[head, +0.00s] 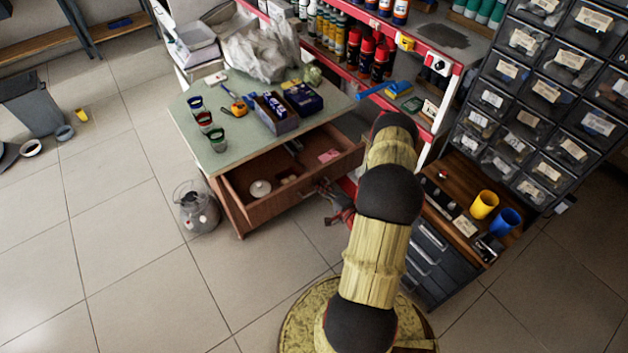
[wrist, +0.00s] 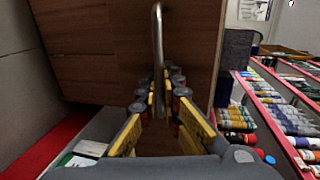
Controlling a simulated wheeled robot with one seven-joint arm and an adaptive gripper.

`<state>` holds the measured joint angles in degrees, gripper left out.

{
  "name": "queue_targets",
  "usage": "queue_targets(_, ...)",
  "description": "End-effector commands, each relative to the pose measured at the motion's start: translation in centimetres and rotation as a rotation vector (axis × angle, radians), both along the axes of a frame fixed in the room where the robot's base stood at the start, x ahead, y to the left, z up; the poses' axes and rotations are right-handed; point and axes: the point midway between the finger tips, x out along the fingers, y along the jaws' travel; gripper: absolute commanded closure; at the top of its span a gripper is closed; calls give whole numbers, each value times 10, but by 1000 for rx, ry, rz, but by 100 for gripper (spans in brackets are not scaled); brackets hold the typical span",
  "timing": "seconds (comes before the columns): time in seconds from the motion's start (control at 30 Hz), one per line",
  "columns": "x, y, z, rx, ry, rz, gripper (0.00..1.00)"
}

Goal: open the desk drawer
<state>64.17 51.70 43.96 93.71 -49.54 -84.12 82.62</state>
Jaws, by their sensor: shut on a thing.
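The desk drawer (head: 282,204) stands pulled out from under the green-topped desk (head: 165,115) in the head view. Its inside is visible, with a round white item, a pink piece and other small things in it. My gripper (head: 333,192) is at the right part of the drawer front, partly hidden by my arm. In the wrist view, my gripper (wrist: 158,95) has its yellow fingers on both sides of the metal bar handle (wrist: 157,42) and is shut on it. The brown wooden drawer front (wrist: 190,45) lies behind the handle.
Cups, a box and tools lie on the desk. A red-edged shelf (head: 420,130) and a dark bin cabinet (head: 545,90) stand to the right. The floor at left is mostly clear.

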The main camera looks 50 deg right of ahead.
Motion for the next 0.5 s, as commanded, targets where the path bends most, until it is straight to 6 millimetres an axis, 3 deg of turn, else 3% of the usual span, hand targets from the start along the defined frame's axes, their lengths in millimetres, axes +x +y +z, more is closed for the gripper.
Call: queue_targets(0.5,-9,2,-1,0,2,-1,100)
